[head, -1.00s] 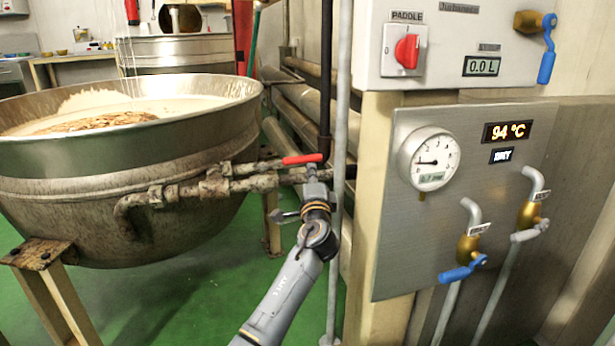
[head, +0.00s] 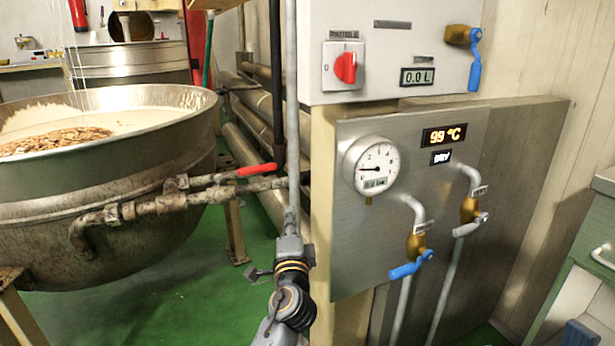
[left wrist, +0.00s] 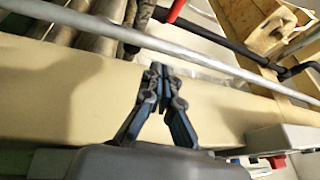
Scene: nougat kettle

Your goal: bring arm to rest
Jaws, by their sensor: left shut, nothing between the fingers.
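My left gripper (head: 290,222) is low in the head view, in front of the vertical grey pipe and left of the beige post. It is empty, and its closed fingertips (left wrist: 160,76) show in the left wrist view against a beige surface. It is below and apart from the red-handled valve lever (head: 256,169) on the kettle's pipework. The large steel kettle (head: 105,185) stands at the left with a pale mass and brown nuts inside. My right gripper is in neither view.
The steel control panel (head: 375,240) at the right carries a round gauge (head: 370,166), a 99 °C display (head: 444,135) and blue-handled valves. A box above holds the red paddle knob (head: 345,67). A green cabinet (head: 596,230) stands far right. Green floor (head: 190,300) is clear below the kettle.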

